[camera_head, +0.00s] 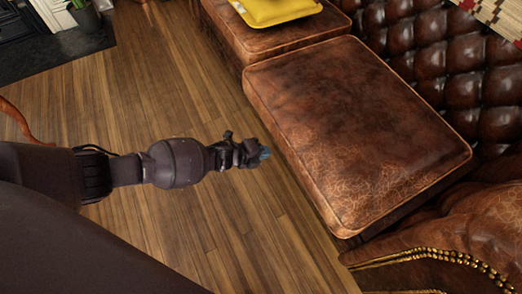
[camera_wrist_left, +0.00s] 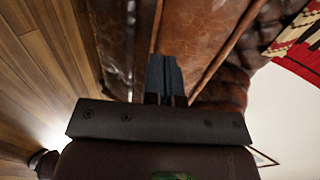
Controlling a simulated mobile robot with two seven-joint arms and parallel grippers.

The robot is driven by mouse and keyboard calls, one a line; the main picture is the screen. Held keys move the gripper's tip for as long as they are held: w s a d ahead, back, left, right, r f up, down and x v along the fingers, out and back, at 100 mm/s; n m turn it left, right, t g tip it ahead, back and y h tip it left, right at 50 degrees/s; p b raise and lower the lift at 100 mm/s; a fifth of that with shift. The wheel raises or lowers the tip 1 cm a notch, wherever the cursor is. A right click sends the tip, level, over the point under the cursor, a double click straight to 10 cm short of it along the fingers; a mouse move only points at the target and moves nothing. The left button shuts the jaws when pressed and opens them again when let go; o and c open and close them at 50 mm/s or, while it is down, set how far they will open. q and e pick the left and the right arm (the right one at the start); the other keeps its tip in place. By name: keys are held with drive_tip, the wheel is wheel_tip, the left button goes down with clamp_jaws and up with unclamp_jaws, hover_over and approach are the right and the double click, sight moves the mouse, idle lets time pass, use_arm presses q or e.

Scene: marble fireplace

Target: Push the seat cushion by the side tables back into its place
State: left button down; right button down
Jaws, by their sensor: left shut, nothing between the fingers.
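The seat cushion (camera_head: 350,125) is brown cracked leather on a tufted leather sofa. In the head view it juts forward of the neighbouring cushion (camera_head: 262,42) and lies at a slight angle, with a gap toward the sofa arm. My left gripper (camera_head: 264,153) is shut and empty, left of the cushion's front side, over the floor and apparently apart from it. In the left wrist view, the shut fingers (camera_wrist_left: 164,78) show against brown leather (camera_wrist_left: 195,35). My right gripper is not in view, and no side tables are in view.
The tufted backrest (camera_head: 445,65) runs along the right. The studded sofa arm (camera_head: 450,240) is at the lower right. Bare wooden floor (camera_head: 150,90) is free at left, with a potted plant (camera_head: 83,14) beyond.

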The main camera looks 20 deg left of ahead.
sight(280, 147)
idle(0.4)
use_arm(q)
drive_tip(key=shift+w+d, duration=1)
drive_tip(key=shift+w, duration=0.25)
drive_tip(key=shift+w+d, duration=0.2)
drive_tip(key=shift+w, duration=0.05)
drive_tip(key=shift+w+b, duration=0.1)
drive_tip(key=shift+b, duration=0.2)
drive_tip(key=shift+s+a, duration=0.1)
drive_tip(key=shift+s, duration=0.1)
drive_tip(key=shift+s+a+p, duration=0.45)
drive_tip(key=shift+s+a, duration=0.45)
drive_tip(key=shift+s, duration=0.25)
